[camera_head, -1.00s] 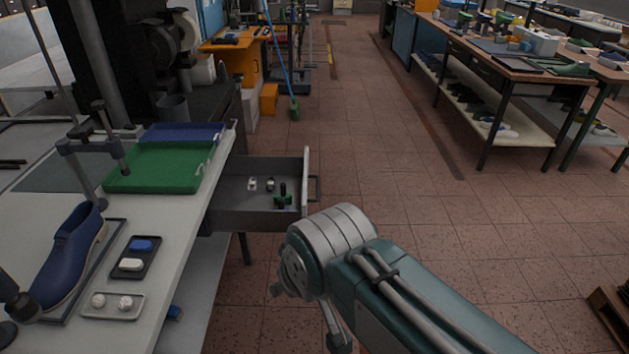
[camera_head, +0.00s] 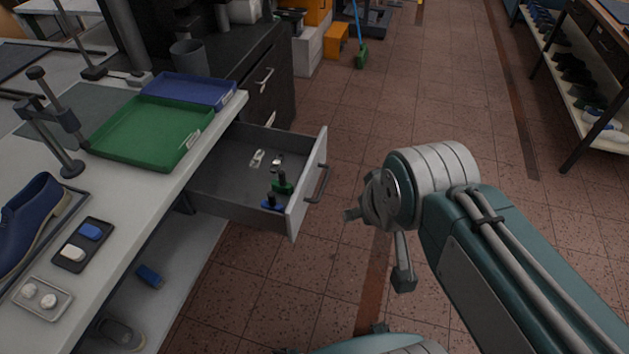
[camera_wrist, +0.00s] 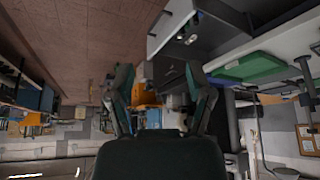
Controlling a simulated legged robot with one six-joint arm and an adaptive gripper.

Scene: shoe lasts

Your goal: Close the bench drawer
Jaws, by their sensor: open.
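The bench drawer (camera_head: 225,190) is pulled out from the right side of the light workbench (camera_head: 125,235). Its pale front panel (camera_head: 302,200) carries a dark bar handle (camera_head: 319,183) on the outer face. Inside lie small metal pieces (camera_head: 257,158), a green-and-black item (camera_head: 282,184) and a blue-and-black item (camera_head: 271,203). In the wrist view the open drawer (camera_wrist: 205,38) shows at the upper right. My gripper (camera_wrist: 158,78) is open, with nothing between its fingers. In the head view my arm is right of the drawer front, apart from it; the fingers are not clearly visible there.
A green tray (camera_head: 150,138) and a blue tray (camera_head: 192,90) sit on the bench above the drawer. A blue shoe (camera_head: 28,222) and small trays lie at the left. A dark cabinet (camera_head: 262,90) stands behind the drawer. The tiled floor (camera_head: 420,110) to the right is open.

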